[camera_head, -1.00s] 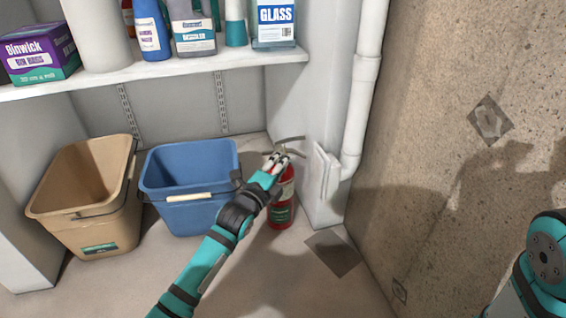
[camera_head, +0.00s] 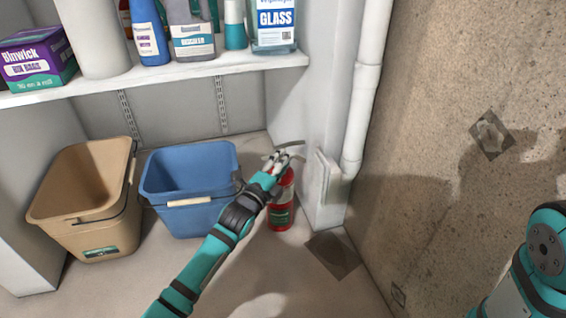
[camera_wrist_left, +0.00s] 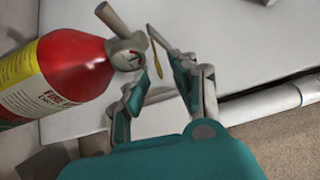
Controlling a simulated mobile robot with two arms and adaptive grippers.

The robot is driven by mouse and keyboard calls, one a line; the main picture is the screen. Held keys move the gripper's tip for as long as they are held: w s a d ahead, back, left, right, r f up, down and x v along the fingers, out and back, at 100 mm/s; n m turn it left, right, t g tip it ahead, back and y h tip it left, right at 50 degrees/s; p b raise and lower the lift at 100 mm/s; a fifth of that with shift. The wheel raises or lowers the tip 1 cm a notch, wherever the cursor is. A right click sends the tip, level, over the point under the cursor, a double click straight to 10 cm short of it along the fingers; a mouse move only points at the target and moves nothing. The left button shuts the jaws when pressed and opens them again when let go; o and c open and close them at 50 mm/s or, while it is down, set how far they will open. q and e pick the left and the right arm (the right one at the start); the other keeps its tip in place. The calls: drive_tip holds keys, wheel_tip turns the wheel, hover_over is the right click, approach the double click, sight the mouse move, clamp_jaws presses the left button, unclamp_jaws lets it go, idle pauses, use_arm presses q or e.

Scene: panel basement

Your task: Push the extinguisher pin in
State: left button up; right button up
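The red fire extinguisher (camera_head: 280,212) stands upright on the floor in the corner by the white pillar. My left gripper (camera_head: 282,160) is at its top and hides part of the valve and handle in the head view. In the left wrist view the extinguisher (camera_wrist_left: 75,70) lies across the left, with its grey valve head (camera_wrist_left: 124,54) close to the fingers. A thin yellow piece (camera_wrist_left: 158,62), possibly the pin, shows between the tips of my left gripper (camera_wrist_left: 163,68). The fingers are apart, with a gap between them. My right gripper is out of view.
A blue bucket (camera_head: 190,212) and a tan bucket (camera_head: 100,233) stand left of the extinguisher. A white shelf (camera_head: 180,73) with bottles is above. A white pipe (camera_head: 358,120) and a rough wall (camera_head: 450,150) are to the right. The front floor is clear.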

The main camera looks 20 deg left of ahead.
use_arm(q)
drive_tip(key=v, duration=1.2)
